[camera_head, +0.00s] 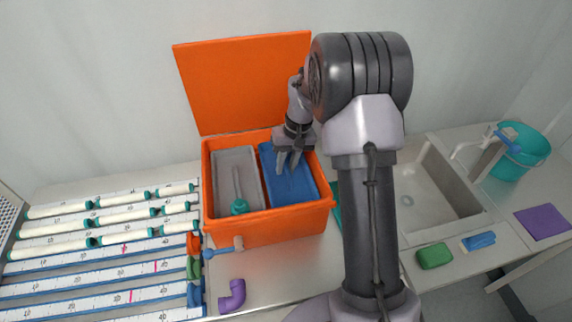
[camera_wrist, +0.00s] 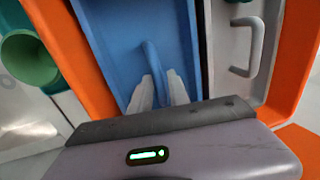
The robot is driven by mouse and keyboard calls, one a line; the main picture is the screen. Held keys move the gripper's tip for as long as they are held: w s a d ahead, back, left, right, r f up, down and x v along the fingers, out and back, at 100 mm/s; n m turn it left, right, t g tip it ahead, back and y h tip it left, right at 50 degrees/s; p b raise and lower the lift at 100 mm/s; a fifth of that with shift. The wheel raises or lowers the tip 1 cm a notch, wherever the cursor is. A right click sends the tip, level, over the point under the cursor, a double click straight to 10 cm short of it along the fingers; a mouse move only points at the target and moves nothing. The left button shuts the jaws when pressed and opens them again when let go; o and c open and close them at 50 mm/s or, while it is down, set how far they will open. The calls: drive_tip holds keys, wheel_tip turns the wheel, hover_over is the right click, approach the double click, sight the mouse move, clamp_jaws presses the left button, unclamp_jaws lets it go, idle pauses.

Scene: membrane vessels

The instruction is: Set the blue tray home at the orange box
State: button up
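The blue tray (camera_head: 291,189) lies in the right half of the open orange box (camera_head: 265,225), beside a grey tray (camera_head: 224,171). It looks about level; I cannot tell whether it rests fully on its support. In the wrist view the blue tray (camera_wrist: 116,41) has an upright blue handle (camera_wrist: 151,56). My gripper (camera_head: 289,166) reaches down onto the tray from above. In the wrist view the fingers of my gripper (camera_wrist: 160,80) stand on both sides of the handle, close against it, and look shut on it. The handle's lower part is partly hidden by the fingers.
The box's orange lid (camera_head: 240,80) stands open at the back. A teal-handled tool (camera_head: 238,206) lies in the grey tray. A purple elbow pipe (camera_head: 232,296) lies in front of the box. White tubes on racks stand left; a sink (camera_head: 425,195) and teal bucket (camera_head: 521,155) are right.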

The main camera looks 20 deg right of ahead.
drive_tip(key=shift+o, duration=1.1)
drive_tip(key=d+r+p, duration=0.3)
drive_tip(key=r+p, duration=0.2)
drive_tip(key=r, duration=1.2)
drive_tip(key=shift+s+d, duration=0.2)
drive_tip(key=shift+s, duration=0.15)
